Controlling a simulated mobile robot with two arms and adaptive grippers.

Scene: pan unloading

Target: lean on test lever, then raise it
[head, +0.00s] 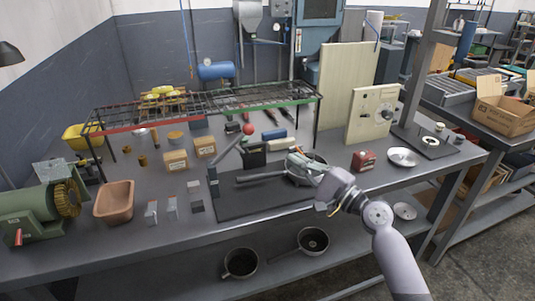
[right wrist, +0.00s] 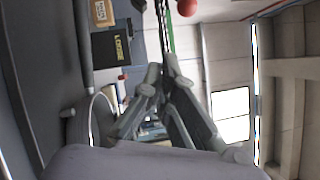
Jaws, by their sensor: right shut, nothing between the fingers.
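The test lever (head: 232,147) is a grey rod with a red ball knob (head: 248,128). In the head view it slants up to the right from a dark upright post (head: 213,181) at the left end of a dark mat. The red knob also shows at the top edge of the right wrist view (right wrist: 187,8). My right gripper (head: 293,156) is shut and empty, over the pan and to the right of the knob, apart from it. Its closed fingers (right wrist: 163,72) show in the right wrist view. My left gripper is not in view.
A grey pan (head: 307,180) lies on the dark mat (head: 240,206), partly hidden by my right gripper. A black box (head: 254,156) stands behind the pan handle. A wire rack (head: 210,112) spans the back. A pale panel (head: 372,113) stands at the right.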

